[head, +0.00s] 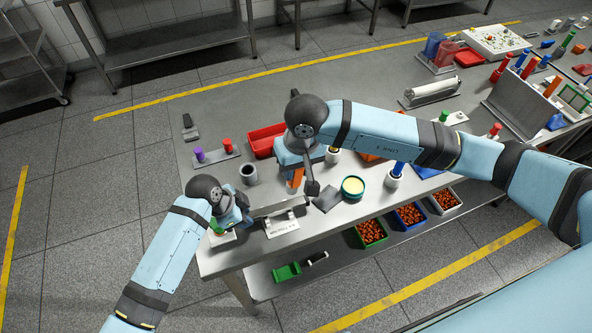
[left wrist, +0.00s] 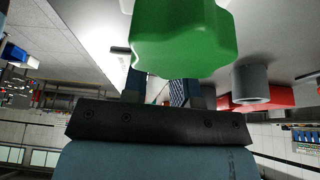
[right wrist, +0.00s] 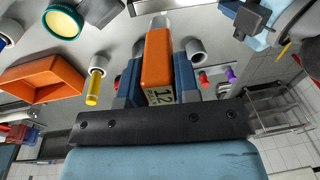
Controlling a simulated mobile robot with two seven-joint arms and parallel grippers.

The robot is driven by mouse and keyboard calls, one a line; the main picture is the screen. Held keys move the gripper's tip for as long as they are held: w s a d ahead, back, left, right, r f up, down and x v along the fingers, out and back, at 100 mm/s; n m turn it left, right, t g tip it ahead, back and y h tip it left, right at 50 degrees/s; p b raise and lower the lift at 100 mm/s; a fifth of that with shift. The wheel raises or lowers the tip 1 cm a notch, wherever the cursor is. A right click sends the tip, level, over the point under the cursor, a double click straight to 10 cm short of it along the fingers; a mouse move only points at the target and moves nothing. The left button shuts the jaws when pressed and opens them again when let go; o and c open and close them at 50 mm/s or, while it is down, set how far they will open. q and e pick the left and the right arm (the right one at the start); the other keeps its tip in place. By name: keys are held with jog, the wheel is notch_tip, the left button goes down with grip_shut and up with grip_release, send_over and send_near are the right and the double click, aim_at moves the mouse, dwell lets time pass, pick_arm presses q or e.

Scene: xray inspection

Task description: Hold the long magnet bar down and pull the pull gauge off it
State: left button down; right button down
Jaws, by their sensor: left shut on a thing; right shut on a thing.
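A long grey bar (head: 281,205), which looks like the magnet bar, extends right from my left gripper (head: 243,214) above a white stand. A green lobed end piece (left wrist: 185,38) fills the top of the left wrist view; green also shows left of that gripper in the head view (head: 218,232). My left gripper is shut; the green piece hides its exact grip. My right gripper (right wrist: 157,80) is shut on an orange block marked 12 (right wrist: 158,55) with a silver tip, likely the pull gauge. In the head view the orange block (head: 296,179) is above the bar's right part; I cannot tell whether they touch.
The white stand (head: 283,226) is at the table's front edge. A grey cup (head: 248,174), a red bin (head: 262,138) and a peg rack (head: 214,156) stand behind. A green-rimmed yellow round dish (head: 352,187) and a dark pad (head: 327,199) lie right.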

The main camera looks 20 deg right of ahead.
jog(key=shift+r, duration=0.45)
pick_arm(q)
jog(key=c, duration=0.8)
grip_release()
jog(key=shift+r, duration=0.1)
jog(key=v, duration=1.2)
